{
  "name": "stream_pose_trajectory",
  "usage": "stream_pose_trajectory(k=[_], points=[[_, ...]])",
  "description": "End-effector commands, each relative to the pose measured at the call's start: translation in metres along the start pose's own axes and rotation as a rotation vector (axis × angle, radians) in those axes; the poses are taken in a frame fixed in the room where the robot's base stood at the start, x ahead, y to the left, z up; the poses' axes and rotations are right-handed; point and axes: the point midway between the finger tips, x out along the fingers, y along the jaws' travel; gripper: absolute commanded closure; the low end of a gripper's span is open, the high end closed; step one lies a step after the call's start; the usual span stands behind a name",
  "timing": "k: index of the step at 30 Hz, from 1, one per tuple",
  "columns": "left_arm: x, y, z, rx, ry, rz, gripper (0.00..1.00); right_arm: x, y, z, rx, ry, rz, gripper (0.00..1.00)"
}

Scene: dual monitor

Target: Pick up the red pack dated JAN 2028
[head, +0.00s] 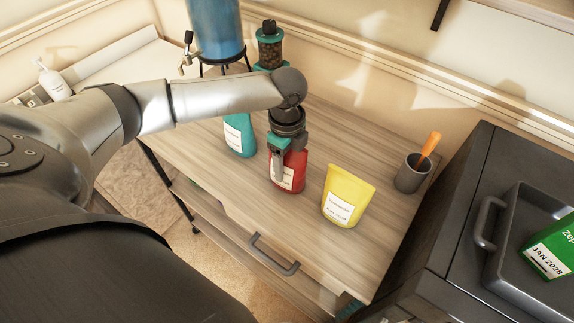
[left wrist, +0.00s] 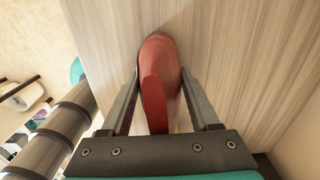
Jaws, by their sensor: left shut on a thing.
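The red pack (head: 289,180) stands on the wooden table between a teal pack and a yellow pack. Its pale label faces the head camera, but the date on it is too small to read. My left gripper (head: 279,160) comes down from above and is shut on the red pack. In the left wrist view the red pack (left wrist: 157,80) sits between the two fingers of the left gripper (left wrist: 163,112). I cannot tell whether the pack's base touches the table. My right gripper is not in view.
The teal pack (head: 239,136) is to the left and the yellow pack (head: 347,197) to the right. A dark cup (head: 411,175) holds an orange-handled tool. A blue dispenser (head: 215,28) and a grinder (head: 270,45) stand behind. A green pack (head: 549,247) marked JAN 2028 lies in a dark tray (head: 508,203).

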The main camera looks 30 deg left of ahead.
Motion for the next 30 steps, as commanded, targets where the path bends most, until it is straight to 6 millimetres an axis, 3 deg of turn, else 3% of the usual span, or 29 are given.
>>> stream_pose_trajectory(k=[1, 12, 19, 23, 30], points=[[0.000, 0.000, 0.000, 0.000, 0.000, 0.000, 0.57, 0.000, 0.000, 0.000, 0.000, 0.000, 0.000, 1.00], [0.000, 0.000, 0.000, 0.000, 0.000, 0.000, 0.97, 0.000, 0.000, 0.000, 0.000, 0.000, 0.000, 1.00], [-0.002, 0.000, 0.000, 0.000, 0.000, -0.001, 0.97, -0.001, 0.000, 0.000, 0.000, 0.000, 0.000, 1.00], [-0.014, -0.001, 0.001, -0.001, 0.000, -0.002, 0.97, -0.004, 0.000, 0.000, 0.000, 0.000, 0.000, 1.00], [-0.072, -0.002, 0.001, 0.000, 0.000, -0.006, 0.97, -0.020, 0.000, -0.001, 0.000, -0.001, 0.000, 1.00]])
